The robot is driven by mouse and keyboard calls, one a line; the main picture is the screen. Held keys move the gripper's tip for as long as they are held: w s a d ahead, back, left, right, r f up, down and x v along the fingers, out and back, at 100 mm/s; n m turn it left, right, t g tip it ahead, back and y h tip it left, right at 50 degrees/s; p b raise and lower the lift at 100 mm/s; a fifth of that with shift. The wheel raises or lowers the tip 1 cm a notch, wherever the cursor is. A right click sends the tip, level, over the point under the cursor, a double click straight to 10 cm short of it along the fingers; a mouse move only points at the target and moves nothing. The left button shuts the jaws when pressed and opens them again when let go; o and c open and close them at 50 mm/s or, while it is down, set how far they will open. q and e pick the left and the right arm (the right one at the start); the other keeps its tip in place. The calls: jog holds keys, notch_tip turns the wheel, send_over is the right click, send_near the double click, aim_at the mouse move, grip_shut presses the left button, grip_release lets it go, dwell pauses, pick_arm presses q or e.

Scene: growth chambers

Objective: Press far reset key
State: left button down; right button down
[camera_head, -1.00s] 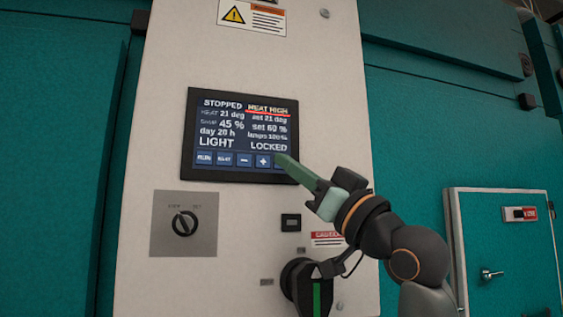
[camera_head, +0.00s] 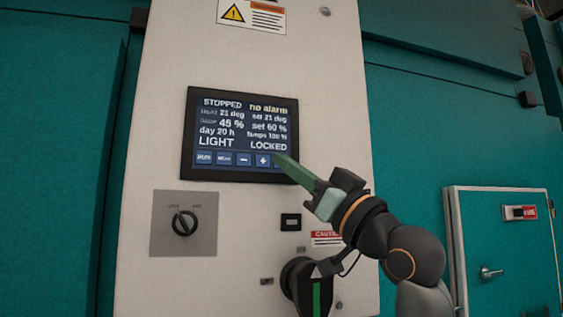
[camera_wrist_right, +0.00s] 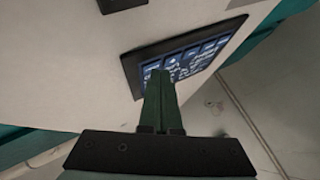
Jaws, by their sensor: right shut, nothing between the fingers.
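A dark-framed touch panel (camera_head: 240,135) is set in the white cabinet front. It reads STOPPED, no alarm, LIGHT and LOCKED. A row of blue keys runs along its bottom, with minus (camera_head: 244,160) and plus (camera_head: 263,160) keys at the right. The key at the far right end is mostly hidden behind my fingertips. My right gripper (camera_head: 283,160) is shut and empty, its green tips at the panel's lower right corner. In the right wrist view the closed fingers (camera_wrist_right: 158,75) reach the screen's edge (camera_wrist_right: 195,58); contact cannot be told. My left gripper is not in view.
A rotary switch (camera_head: 185,223) on a grey plate sits below left of the panel. A small black module (camera_head: 291,222) and a black handle with a green stripe (camera_head: 305,285) are below my right gripper. A teal door (camera_head: 505,250) stands at right.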

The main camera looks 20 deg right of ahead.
jog(key=shift+s, duration=0.65)
jog(key=shift+s+d+b, duration=0.1)
jog(key=shift+s+b, duration=0.85)
jog(key=shift+s, duration=1.6)
